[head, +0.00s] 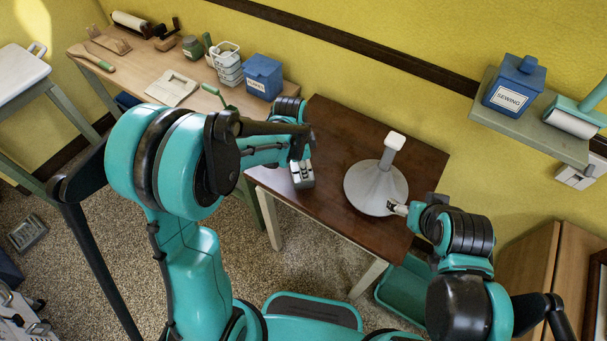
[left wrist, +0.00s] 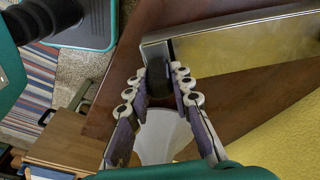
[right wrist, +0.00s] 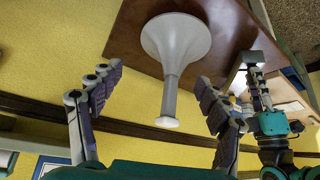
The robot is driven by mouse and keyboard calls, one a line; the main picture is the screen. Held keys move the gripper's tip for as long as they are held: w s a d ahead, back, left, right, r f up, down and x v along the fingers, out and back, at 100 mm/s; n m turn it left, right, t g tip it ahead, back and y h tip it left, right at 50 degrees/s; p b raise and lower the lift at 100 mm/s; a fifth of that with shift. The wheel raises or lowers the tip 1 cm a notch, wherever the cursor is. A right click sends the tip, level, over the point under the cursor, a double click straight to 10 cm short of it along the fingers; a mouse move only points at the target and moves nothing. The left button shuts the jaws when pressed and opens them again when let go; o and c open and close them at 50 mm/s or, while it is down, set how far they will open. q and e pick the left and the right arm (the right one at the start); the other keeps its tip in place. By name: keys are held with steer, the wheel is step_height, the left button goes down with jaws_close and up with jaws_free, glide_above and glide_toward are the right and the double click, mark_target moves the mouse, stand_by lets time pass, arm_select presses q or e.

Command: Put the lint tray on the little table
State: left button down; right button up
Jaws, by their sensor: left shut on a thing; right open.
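The lint tray (left wrist: 240,55) is a shiny metal piece that fills the upper right of the left wrist view. My left gripper (left wrist: 162,80) is shut on its dark end part. In the head view the tray (head: 303,181) is a small grey shape under my left gripper (head: 301,163), at the left side of the little brown table (head: 335,130). I cannot tell whether it touches the tabletop. My right gripper (right wrist: 160,95) is open and empty, by the table's right front side near a pale cone-shaped plunger (head: 376,188).
The plunger stands on the table's right half; the table's back left is bare. A wooden workbench (head: 135,70) at the left holds a blue box (head: 263,77), baskets and brushes. A wall shelf (head: 530,125) with a sewing box (head: 514,85) is at the right.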

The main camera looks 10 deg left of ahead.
arm_select(q)
step_height(320, 180, down, 3)
steer(key=shift+b, duration=0.3)
steer(key=shift+r, duration=0.1)
steer(key=c, duration=1.3)
jaws_free()
steer(key=shift+c, duration=0.2)
